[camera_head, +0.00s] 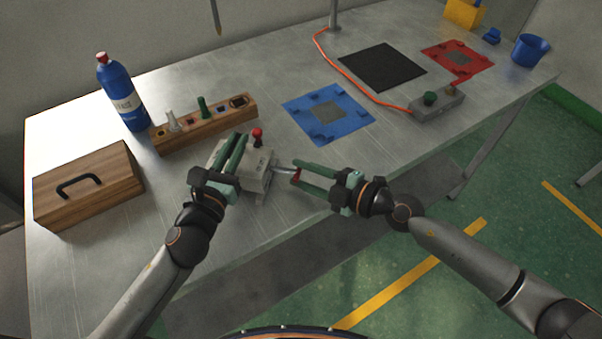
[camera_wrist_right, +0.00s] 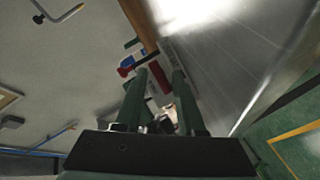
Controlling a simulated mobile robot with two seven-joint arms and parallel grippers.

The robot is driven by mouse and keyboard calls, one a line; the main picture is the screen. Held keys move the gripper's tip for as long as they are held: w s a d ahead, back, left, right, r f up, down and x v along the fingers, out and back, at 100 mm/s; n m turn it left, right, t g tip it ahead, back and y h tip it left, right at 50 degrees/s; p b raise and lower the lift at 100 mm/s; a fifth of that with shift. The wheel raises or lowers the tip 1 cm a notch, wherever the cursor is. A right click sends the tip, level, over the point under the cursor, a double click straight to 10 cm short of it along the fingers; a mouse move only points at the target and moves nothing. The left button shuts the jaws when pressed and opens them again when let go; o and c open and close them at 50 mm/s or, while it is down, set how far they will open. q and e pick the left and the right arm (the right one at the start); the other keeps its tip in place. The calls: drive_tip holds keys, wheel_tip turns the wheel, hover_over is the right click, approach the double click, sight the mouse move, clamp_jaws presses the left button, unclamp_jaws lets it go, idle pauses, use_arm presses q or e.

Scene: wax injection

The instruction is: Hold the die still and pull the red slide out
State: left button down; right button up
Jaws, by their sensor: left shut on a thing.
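The die (camera_head: 259,168) is a light grey block on the table with a red-topped knob (camera_head: 257,134) standing on it. My left gripper (camera_head: 236,142) is shut on the die's left part, and its fingers hide some of it. The red slide (camera_head: 296,177) sticks out from the die's right side on a pale metal shaft (camera_head: 283,170). My right gripper (camera_head: 298,171) is open, its fingertips on either side of the red end. In the right wrist view the red end (camera_wrist_right: 159,78) shows between the spread fingers (camera_wrist_right: 164,75); I cannot tell whether either finger touches it.
A wooden rack (camera_head: 205,124) with small parts stands behind the die, beside a blue bottle (camera_head: 122,95). A wooden box (camera_head: 88,188) is at the left. A blue mat (camera_head: 327,113), a black mat (camera_head: 382,67) and a grey control box (camera_head: 437,101) lie further right. The table's front edge is close.

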use_arm(q)
drive_tip(key=shift+f, duration=0.25)
use_arm(e)
drive_tip(key=shift+o, duration=1.1)
drive_tip(key=shift+d+r, duration=0.1)
use_arm(q)
drive_tip(key=shift+a, duration=0.1)
use_arm(e)
drive_tip(key=shift+s, duration=0.1)
use_arm(q)
drive_tip(key=shift+a+r, duration=0.1)
drive_tip(key=shift+r, duration=0.05)
use_arm(e)
drive_tip(key=v, duration=1.2)
use_arm(q)
drive_tip(key=c, duration=0.8)
unclamp_jaws()
drive_tip(key=shift+c, duration=0.2)
